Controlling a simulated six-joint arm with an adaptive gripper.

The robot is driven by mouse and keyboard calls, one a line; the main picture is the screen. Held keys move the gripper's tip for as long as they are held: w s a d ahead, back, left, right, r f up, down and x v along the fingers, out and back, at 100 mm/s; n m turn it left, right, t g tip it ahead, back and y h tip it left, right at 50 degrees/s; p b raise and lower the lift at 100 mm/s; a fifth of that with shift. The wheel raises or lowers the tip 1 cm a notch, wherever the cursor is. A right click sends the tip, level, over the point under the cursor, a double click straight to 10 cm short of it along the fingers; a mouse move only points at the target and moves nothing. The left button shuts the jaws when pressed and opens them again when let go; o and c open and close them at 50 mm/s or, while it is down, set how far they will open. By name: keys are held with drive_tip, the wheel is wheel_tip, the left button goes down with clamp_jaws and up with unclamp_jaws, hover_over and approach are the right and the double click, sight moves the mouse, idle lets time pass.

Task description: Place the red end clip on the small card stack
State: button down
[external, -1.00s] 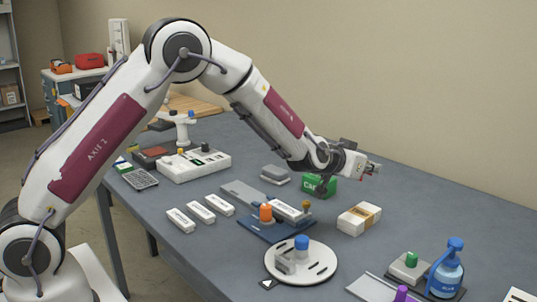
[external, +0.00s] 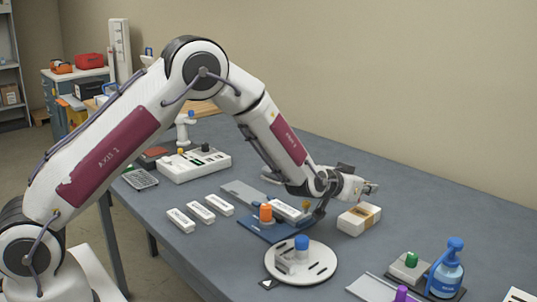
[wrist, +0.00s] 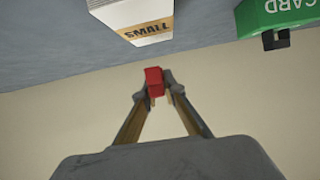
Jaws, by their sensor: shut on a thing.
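My gripper (wrist: 155,88) is shut on the red end clip (wrist: 154,78), a small red block held between the fingertips in the wrist view. In the external view my gripper (external: 368,188) is above and behind the small card stack (external: 358,219), a white block with an orange-tan band on the table. The stack also shows at the top of the wrist view, with its band reading "SMALL" (wrist: 147,29). The clip is apart from the stack. I cannot make out the clip clearly in the external view.
A green card block (wrist: 280,14) is at the wrist view's upper right. A blue fixture with an orange knob (external: 265,213) stands left of the stack. A round white plate (external: 318,262) lies in front, a blue bottle (external: 446,272) at right.

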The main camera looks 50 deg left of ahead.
sight(365, 210)
drive_tip(key=shift+f, duration=0.2)
drive_tip(key=shift+f, duration=1.85)
drive_tip(key=shift+f, duration=0.15)
drive_tip(key=c, duration=2.1)
unclamp_jaws()
drive_tip(key=shift+s+r, duration=0.4)
drive_tip(key=shift+s, duration=0.15)
drive_tip(key=v, duration=1)
drive_tip(key=shift+s+r, duration=0.2)
drive_tip(key=shift+s, duration=0.15)
drive_tip(key=shift+r, duration=0.1)
